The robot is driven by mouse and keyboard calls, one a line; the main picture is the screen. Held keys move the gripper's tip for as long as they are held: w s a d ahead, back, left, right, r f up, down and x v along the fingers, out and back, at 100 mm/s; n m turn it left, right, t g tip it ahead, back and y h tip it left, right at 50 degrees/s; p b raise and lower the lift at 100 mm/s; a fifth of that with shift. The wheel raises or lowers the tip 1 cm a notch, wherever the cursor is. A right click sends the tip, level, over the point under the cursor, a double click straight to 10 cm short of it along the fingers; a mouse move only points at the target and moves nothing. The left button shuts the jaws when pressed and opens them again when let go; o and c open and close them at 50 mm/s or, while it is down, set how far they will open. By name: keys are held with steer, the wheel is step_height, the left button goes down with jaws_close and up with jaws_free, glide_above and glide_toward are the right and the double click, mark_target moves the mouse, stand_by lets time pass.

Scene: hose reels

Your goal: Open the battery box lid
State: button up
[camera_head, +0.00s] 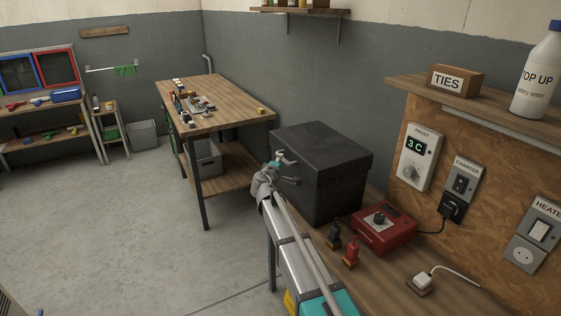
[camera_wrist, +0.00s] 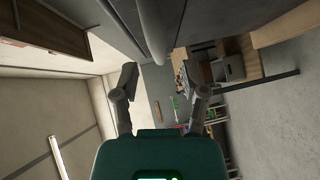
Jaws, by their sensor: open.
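The battery box (camera_head: 338,190) is a large black box on the wooden bench, beside the wall panel. Its black lid (camera_head: 322,143) lies flat and shut on top. My gripper (camera_head: 288,167) is in front of the box's left face, just below the lid's edge. Its fingers are apart with nothing between them. I cannot tell whether a finger touches the box. In the wrist view my gripper (camera_wrist: 166,86) is also open, and a dark surface, seemingly the box, crosses the top of the picture.
A red charger (camera_head: 384,231) with red and black clamps sits on the bench right of the box. A shelf (camera_head: 400,88) with a TIES box (camera_head: 455,81) and a white bottle (camera_head: 537,75) overhangs the panel. A wooden table (camera_head: 225,119) stands behind; the floor at left is clear.

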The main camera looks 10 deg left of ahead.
steer(key=shift+x, duration=1.95)
steer(key=shift+c, duration=0.2)
jaws_close()
